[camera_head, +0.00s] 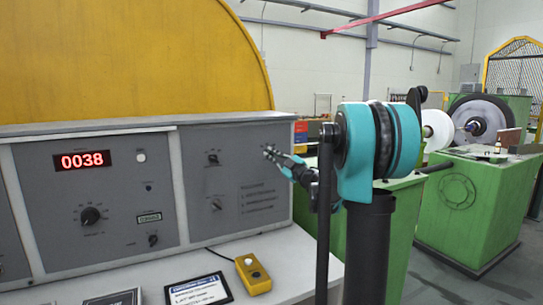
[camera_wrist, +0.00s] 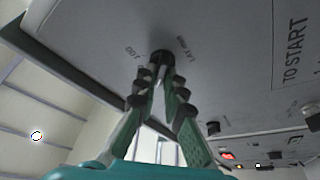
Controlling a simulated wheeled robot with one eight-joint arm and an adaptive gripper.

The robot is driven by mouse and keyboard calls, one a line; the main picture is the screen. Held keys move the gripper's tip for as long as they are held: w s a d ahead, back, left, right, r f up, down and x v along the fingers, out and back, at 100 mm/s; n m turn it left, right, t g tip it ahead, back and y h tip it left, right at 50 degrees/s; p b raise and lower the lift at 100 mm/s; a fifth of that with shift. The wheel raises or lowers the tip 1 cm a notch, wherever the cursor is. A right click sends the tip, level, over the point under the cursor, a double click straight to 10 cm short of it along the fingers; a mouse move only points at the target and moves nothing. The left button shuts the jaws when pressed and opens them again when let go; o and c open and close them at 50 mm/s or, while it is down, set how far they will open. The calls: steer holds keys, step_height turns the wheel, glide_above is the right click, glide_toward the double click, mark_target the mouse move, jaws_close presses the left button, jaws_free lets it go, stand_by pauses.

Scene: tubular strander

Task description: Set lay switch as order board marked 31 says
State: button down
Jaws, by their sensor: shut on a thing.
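My gripper (camera_head: 272,155) is at the upper right of the grey control panel (camera_head: 238,155). In the wrist view, its fingers (camera_wrist: 158,72) are closed around a small dark knob (camera_wrist: 160,56), the lay switch, beside lettering that seems to read "LAY". The fingertips hide part of the knob, and I cannot tell which way it points. A dark-framed card (camera_head: 198,291) lies on the desk, and another card (camera_head: 115,298) is cut off by the lower edge. Their writing is too small to read, so I cannot tell which is marked 31.
A red display (camera_head: 82,160) reads 0038. Other knobs sit at panel left (camera_head: 90,215) and centre (camera_head: 213,158). A yellow box with a button (camera_head: 252,273) and cable is on the desk. Green machinery (camera_head: 470,200) stands at right.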

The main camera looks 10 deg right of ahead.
stand_by(0.4)
steer(key=c, duration=1.6)
jaws_free()
steer(key=v, duration=1.2)
steer(key=shift+d, duration=0.1)
